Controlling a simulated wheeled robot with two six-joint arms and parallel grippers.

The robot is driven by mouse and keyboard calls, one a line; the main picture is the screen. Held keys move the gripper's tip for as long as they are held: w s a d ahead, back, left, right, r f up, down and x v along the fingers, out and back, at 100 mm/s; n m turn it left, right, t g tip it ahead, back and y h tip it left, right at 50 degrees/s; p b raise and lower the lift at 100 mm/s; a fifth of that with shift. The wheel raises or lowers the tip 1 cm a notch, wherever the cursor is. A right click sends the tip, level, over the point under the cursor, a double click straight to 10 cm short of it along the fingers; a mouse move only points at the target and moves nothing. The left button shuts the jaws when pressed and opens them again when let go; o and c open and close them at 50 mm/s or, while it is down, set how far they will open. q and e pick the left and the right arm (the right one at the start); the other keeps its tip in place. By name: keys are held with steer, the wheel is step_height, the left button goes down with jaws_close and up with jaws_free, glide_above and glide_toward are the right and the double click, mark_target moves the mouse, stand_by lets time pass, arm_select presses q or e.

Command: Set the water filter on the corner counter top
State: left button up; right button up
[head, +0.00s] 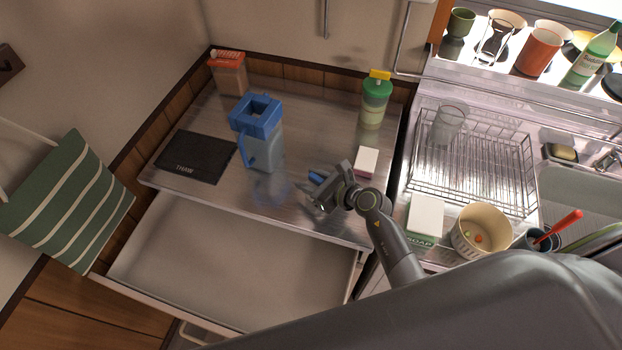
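The water filter (265,150) is a pitcher with a blue top and handle and a clear grey-blue body. It stands upright on the metal corner counter top (215,115), near the middle, right of a black mat. My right gripper (314,190) is just to the right and front of the water filter, over the counter top. Its fingers point left, look spread apart and hold nothing; a gap shows between them and the pitcher. My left gripper is not in view.
The black THAW mat (195,157), an orange-topped carton (229,75), a green bottle with a yellow cap (375,102) and a small white-and-pink block (367,161) are on the counter. A pulled-out tray (220,262) lies below its front. A wire dish rack (475,165) stands right.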

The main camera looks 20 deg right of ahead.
steer(key=o, duration=0.4)
steer(key=shift+o, duration=0.2)
steer(key=shift+r, duration=0.2)
steer(key=b+v, duration=0.1)
steer(key=v, duration=1.1)
steer(key=shift+f, duration=0.15)
